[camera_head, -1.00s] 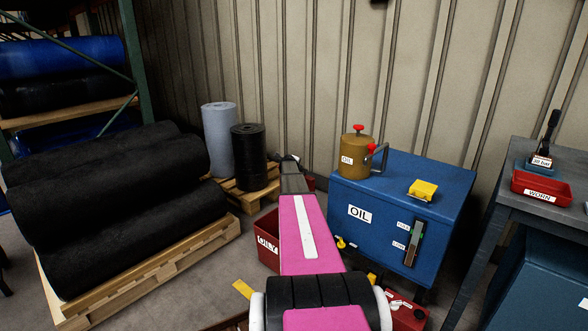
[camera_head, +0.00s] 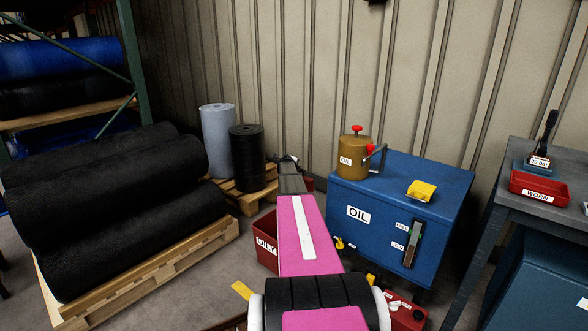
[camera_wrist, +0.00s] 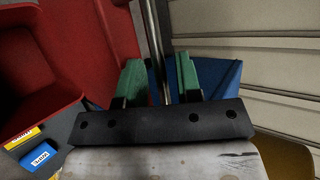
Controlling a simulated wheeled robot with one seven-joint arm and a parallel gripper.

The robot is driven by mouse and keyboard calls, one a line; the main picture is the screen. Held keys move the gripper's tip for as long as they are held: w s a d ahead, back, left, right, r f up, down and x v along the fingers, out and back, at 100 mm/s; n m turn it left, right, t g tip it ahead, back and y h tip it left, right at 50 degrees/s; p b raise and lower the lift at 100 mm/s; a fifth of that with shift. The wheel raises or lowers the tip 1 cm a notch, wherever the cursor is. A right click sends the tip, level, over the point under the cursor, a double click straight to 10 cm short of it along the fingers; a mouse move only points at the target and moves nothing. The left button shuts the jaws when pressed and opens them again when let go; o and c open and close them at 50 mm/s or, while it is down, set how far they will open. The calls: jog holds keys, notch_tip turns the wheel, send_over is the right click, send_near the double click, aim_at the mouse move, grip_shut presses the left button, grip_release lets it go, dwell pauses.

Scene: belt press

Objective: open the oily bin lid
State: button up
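The red oily bin (camera_head: 266,240), labelled OILY, stands on the floor left of the blue oil cabinet, mostly hidden behind my pink arm. A small red part (camera_head: 308,184) shows just right of the arm's far end; I cannot tell whether it is the lid. In the wrist view, large red surfaces (camera_wrist: 95,40) fill the left side; where lid and bin meet is unclear. My gripper (camera_wrist: 160,82) has two green fingertips spread apart. A thin grey bar (camera_wrist: 155,45) shows in the gap between them; contact is not visible. The head view hides my fingertips.
The blue oil cabinet (camera_head: 350,236) stands close to the right of the arm, with a brown oil can (camera_head: 352,157) on top. Rolls on pallets (camera_head: 130,215) stand at left. A bench (camera_head: 560,205) is at right. The ribbed wall (camera_head: 330,70) is behind.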

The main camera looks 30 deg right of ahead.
jog(key=v, duration=0.9)
jog(key=shift+s+a+r, duration=0.15)
jog(key=shift+s, duration=0.1)
jog(key=a+r+n+t+y, duration=0.35)
jog(key=a+n+t, duration=0.4)
jog(key=a, duration=0.85)
jog(key=s+a+f+n+g+y, duration=0.1)
jog(key=s+a+n+y, duration=0.25)
jog(key=a+n, duration=0.4)
jog(key=s+a+f+n+g+y, duration=0.1)
jog(key=s+a+n+y, duration=0.25)
jog(key=a, duration=0.75)
jog(key=s+a+f+n+g+y, duration=0.1)
jog(key=s+a+f+n+g, duration=0.35)
jog(key=s, duration=0.25)
jog(key=s+a+f+n+g+y, duration=0.2)
jog(key=s+a+f+n+g, duration=0.1)
jog(key=s+a, duration=0.3)
jog(key=s+f+n+g+h, duration=0.1)
jog(key=s+g+h, duration=0.1)
jog(key=s, duration=0.6)
jog(key=s+f+n+g+h, duration=0.2)
jog(key=s+g+h, duration=0.1)
jog(key=s, duration=0.6)
jog(key=shift+f+n+g, duration=0.3)
jog(key=shift+f+g, duration=0.05)
jog(key=shift+g, duration=0.35)
